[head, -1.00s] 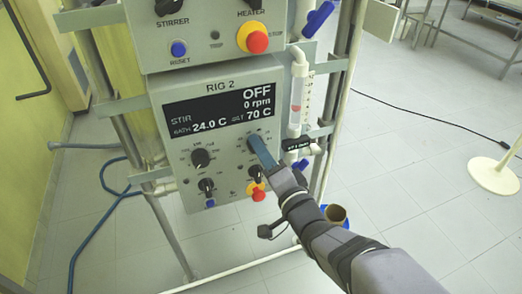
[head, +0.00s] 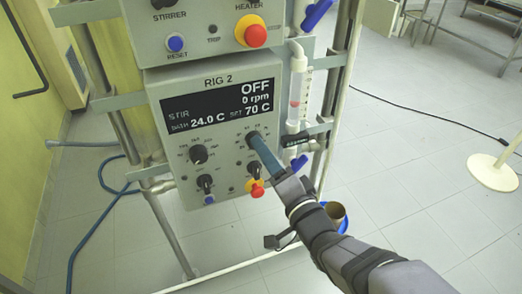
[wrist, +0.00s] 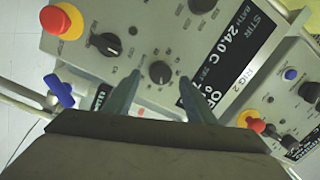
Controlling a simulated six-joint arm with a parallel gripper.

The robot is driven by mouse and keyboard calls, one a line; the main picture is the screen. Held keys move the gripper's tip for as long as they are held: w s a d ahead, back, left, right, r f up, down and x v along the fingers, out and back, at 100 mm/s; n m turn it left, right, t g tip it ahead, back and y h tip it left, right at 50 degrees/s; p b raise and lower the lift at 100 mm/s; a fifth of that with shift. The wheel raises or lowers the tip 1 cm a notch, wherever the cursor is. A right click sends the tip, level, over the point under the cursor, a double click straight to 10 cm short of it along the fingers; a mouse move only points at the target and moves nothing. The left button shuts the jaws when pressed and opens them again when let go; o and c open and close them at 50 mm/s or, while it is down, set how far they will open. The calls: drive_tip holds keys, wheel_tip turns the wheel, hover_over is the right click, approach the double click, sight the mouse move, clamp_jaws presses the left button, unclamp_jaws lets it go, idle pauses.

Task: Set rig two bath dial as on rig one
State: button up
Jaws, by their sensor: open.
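The RIG 2 panel (head: 225,172) is a grey box whose dark display (head: 218,104) reads OFF, 0 rpm, bath 24.0 C, set 70 C. Its upper right black dial (head: 253,136) is just beyond my gripper (head: 257,144) and partly hidden by the fingers in the head view. In the wrist view the open blue-grey fingers of my gripper (wrist: 160,85) stand on either side of this dial (wrist: 160,72), with visible gaps. The dial appears free of both fingers. Its pointer angle and scale marks are too small to read surely. Rig one is not identifiable in either view.
Other knobs are the upper left dial (head: 198,154), lower left (head: 205,181) and lower right (head: 252,168). A red stop button (head: 257,190) sits below. Glass tubing with blue valves (head: 299,163) stands close on the right. Another panel (head: 200,30) hangs above.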

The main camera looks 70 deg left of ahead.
drive_tip(key=d, duration=0.4)
drive_tip(key=shift+w, duration=0.2)
idle(0.3)
